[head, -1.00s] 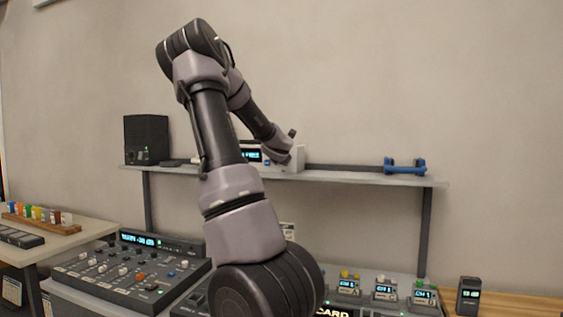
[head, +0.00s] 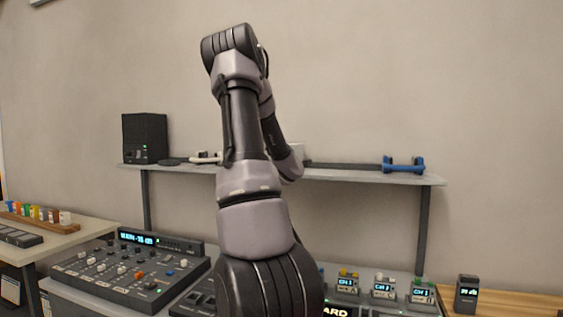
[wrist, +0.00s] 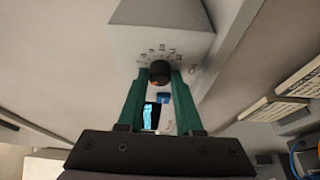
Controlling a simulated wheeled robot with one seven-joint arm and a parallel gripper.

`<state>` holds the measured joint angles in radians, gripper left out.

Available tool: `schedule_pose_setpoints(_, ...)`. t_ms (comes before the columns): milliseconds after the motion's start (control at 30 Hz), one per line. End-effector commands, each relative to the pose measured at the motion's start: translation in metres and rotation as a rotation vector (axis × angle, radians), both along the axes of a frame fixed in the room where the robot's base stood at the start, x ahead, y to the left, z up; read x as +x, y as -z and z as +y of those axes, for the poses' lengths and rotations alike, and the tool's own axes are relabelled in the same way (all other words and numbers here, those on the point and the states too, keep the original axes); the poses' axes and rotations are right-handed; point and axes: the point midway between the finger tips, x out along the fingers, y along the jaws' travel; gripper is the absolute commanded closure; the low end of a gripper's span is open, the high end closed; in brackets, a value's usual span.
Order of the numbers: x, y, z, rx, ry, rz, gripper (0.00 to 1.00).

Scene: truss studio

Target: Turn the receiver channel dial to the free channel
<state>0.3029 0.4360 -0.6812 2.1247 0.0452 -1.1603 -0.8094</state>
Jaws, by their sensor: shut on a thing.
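The receiver shows in the wrist view as a pale front panel (wrist: 120,45) with printed numbers in an arc around a dark round channel dial (wrist: 160,68). My gripper (wrist: 161,78) has its green fingers closed on either side of the dial. A small lit cyan screen (wrist: 150,117) and a blue button (wrist: 164,98) show between the fingers; the screen's text is not readable. The number the dial points to cannot be told. In the head view my arm hides my gripper and nearly all of the receiver, leaving a pale corner (head: 297,151) on the shelf.
The wall shelf (head: 340,174) also holds a black speaker (head: 145,138) at left and a blue dumbbell-shaped thing (head: 403,164) at right. Below are a mixing console (head: 130,270), several small channel-display units (head: 383,290) and a dark handheld device (head: 467,294).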

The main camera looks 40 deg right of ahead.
Motion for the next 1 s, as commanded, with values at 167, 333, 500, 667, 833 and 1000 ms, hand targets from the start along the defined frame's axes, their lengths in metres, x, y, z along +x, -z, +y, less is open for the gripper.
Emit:
schedule_pose_setpoints(167, -0.0009, 0.0032, -0.0006, 0.079, 0.002, -0.148, 1.00)
schedule_pose_setpoints(333, 0.0000, 0.0048, -0.0003, 0.153, 0.001, -0.291, 1.00)
schedule_pose_setpoints(500, 0.0006, 0.0059, 0.0002, 0.227, 0.002, -0.435, 1.00)
schedule_pose_setpoints(667, 0.0013, 0.0074, 0.0004, 0.298, 0.002, -0.569, 1.00)
schedule_pose_setpoints(833, 0.0026, 0.0083, 0.0013, 0.373, 0.001, -0.713, 1.00)
schedule_pose_setpoints(1000, 0.0033, 0.0092, 0.0017, 0.447, 0.002, -0.856, 1.00)
